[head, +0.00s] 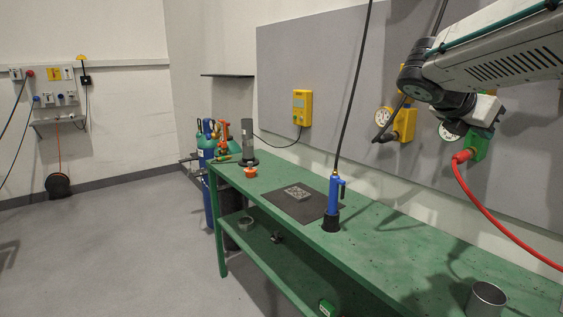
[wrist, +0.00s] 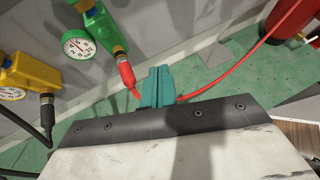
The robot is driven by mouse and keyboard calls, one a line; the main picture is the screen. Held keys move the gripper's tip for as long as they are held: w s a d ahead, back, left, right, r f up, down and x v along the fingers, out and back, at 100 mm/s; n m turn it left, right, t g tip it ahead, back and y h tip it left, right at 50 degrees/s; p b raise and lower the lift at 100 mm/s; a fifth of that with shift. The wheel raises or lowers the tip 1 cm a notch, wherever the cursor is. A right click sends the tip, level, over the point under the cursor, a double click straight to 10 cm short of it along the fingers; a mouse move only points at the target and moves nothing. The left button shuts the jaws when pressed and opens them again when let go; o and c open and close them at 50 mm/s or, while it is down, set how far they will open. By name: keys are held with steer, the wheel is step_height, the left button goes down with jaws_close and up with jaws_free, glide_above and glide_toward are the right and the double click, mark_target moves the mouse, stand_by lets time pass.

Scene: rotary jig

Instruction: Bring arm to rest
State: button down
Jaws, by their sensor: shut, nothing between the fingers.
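My gripper (wrist: 156,86) shows in the wrist view as two teal fingers pressed together, with nothing between them. It points toward the green bench top and the wall base. In the head view my arm (head: 490,55) reaches in from the upper right, bent at a dark joint, above the bench and in front of the grey wall panel. The fingers cannot be made out there. A green gauge fitting (wrist: 108,28) with a red hose is close to the fingers in the wrist view; I cannot tell how large the gap is.
The green bench (head: 395,250) holds a blue torch-like tool (head: 334,196) in a dark holder, a dark mat (head: 318,207) with a grey plate (head: 298,193), and a metal cup (head: 486,299). A yellow gauge fitting (head: 405,122) and the red hose (head: 490,212) are near my arm. Floor at left is clear.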

steer(key=s+a+f+m+y, duration=0.3)
steer(key=s+f+m, duration=0.3)
steer(key=s, duration=0.3)
steer(key=s+a+f+m+g+y, duration=0.1)
steer(key=s+a+f+m+y, duration=0.3)
steer(key=s+a+f+m, duration=0.2)
steer(key=s+a+f+m+g+y, duration=0.1)
steer(key=s+a+f+m+y, duration=0.3)
steer(key=s+m, duration=0.5)
step_height(320, 180, down, 3)
steer(key=s+a, duration=0.1)
steer(key=s, duration=0.1)
steer(key=shift+s+m, duration=0.3)
steer(key=shift+s, duration=0.05)
steer(key=shift+d+r, duration=0.1)
